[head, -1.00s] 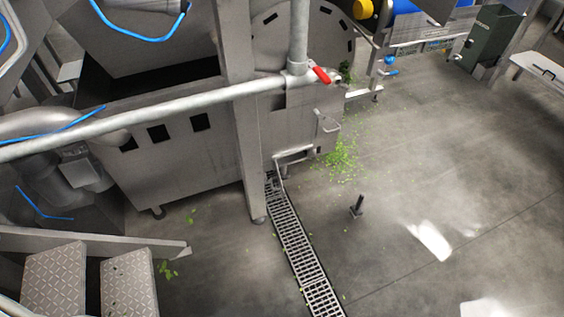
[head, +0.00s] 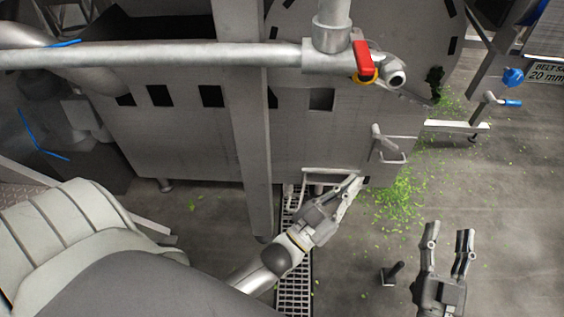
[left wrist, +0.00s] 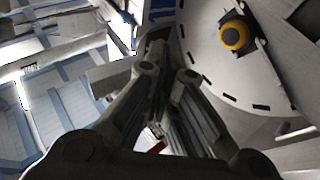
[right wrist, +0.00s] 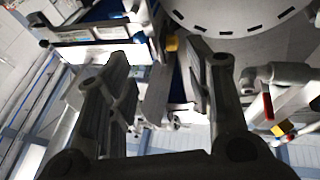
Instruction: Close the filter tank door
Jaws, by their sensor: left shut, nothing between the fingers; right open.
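The steel tank (head: 180,145) stands across the head view. A bar handle (head: 390,156) sticks out from its right end. I cannot tell which panel is the filter tank door or how far it stands open. My left gripper (head: 352,184) is shut and empty, by the tank's lower edge, below and left of the handle; contact is unclear. It also shows in the left wrist view (left wrist: 168,66). My right gripper (head: 449,232) is open and empty above the floor, right of and below the handle. Its spread fingers show in the right wrist view (right wrist: 158,55).
A grey pipe (head: 180,55) with a red valve lever (head: 362,57) crosses in front of the tank. A floor drain grate (head: 294,285) runs below. Green scraps (head: 398,198) lie by the tank's right end. A short dark post (head: 392,273) stands on the floor.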

